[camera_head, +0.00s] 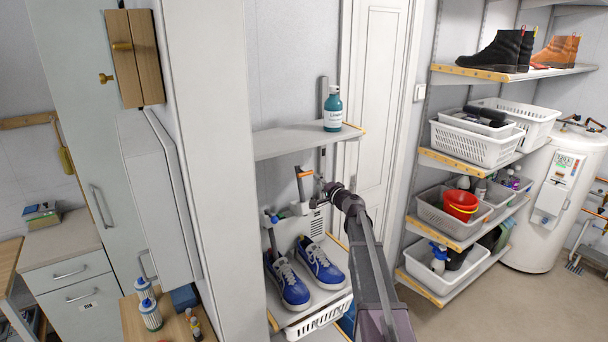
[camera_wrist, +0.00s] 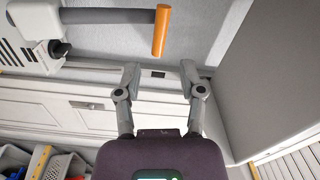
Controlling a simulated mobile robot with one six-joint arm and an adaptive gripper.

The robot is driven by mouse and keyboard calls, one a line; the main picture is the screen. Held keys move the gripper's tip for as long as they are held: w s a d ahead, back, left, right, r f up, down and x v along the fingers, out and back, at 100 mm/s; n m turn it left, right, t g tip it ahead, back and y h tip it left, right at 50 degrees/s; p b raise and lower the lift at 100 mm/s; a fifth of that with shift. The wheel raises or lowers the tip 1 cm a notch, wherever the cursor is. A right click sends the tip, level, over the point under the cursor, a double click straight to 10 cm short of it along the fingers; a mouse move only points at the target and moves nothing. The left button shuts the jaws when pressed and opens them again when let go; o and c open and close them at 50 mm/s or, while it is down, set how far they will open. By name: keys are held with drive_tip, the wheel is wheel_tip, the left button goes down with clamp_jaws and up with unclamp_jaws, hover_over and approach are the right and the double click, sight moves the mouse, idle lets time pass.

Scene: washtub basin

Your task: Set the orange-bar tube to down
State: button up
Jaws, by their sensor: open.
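The orange-bar tube shows in the wrist view as a grey arm with an orange bar (camera_wrist: 161,32) across its end. It sticks out from a white wall-mounted body (camera_wrist: 27,48) at the upper left. In the head view the orange bar (camera_head: 304,173) stands above the shoe shelf, left of my gripper (camera_head: 324,187). In the wrist view my gripper (camera_wrist: 160,72) is open, with nothing between its fingers. The bar lies beyond the fingertips, apart from them. The fingertips are small and partly unclear in the head view.
Blue sneakers (camera_head: 291,284) stand on the shelf below. A teal bottle (camera_head: 333,109) stands on the shelf above. A second fitting with a blue end (camera_head: 271,217) sits left of the orange bar. A tall white cabinet (camera_head: 212,150) rises at the left.

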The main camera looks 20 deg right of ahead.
sight(304, 173)
drive_tip(key=x, duration=0.9)
drive_tip(key=shift+w+a, duration=0.2)
drive_tip(key=shift+w, duration=0.15)
drive_tip(key=shift+f, duration=0.1)
clamp_jaws()
